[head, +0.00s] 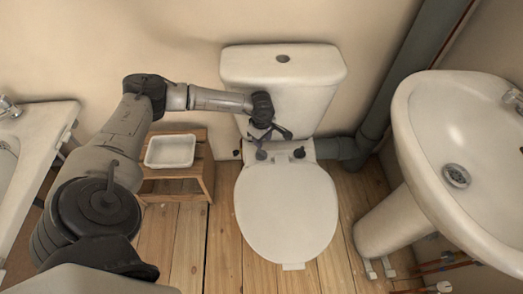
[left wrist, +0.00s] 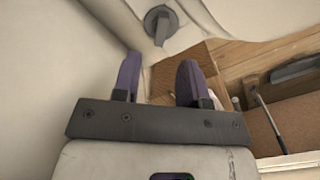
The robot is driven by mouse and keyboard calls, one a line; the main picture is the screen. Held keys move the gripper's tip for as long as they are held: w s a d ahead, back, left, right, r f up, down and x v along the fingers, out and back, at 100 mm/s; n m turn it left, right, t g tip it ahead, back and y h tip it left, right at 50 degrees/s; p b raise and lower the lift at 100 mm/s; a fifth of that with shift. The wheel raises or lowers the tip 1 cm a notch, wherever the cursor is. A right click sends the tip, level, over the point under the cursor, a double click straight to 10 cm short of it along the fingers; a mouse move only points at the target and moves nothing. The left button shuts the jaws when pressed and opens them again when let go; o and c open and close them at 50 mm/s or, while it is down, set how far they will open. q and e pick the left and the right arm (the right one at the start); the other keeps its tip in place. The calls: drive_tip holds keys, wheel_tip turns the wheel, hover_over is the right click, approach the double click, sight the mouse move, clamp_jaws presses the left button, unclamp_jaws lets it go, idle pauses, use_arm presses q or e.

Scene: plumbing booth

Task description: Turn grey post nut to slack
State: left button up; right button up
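A grey round nut with a raised wing (left wrist: 160,22) shows in the left wrist view, against a pale surface beyond the fingertips. I cannot tell for certain whether it is the post nut. In the head view, dark fittings sit at the rear of the toilet seat (head: 287,212); the right one (head: 299,153) is clear and the left one (head: 261,155) is close to my gripper. My left gripper (head: 271,138) is over the gap between the seat and the cistern (head: 283,75). In the wrist view its two purple fingers (left wrist: 158,80) are apart with nothing between them. My right gripper is out of view.
A wooden stool (head: 205,168) with a white tray (head: 170,137) stands left of the toilet. A basin (head: 440,125) on a pedestal is at the right, and a grey pipe (head: 385,100) runs up behind it. Wooden floor in front of the toilet is clear.

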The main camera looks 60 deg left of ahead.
sight(261, 152)
use_arm(q)
drive_tip(key=shift+s+a+f, duration=0.1)
drive_tip(key=shift+s+f, duration=0.05)
drive_tip(key=shift+f, duration=0.3)
wheel_tip(261, 152, down, 7)
drive_tip(key=b, duration=0.4)
drive_tip(key=shift+r+b, duration=0.1)
drive_tip(key=shift+b, duration=0.3)
drive_tip(key=shift+c, duration=0.5)
clamp_jaws()
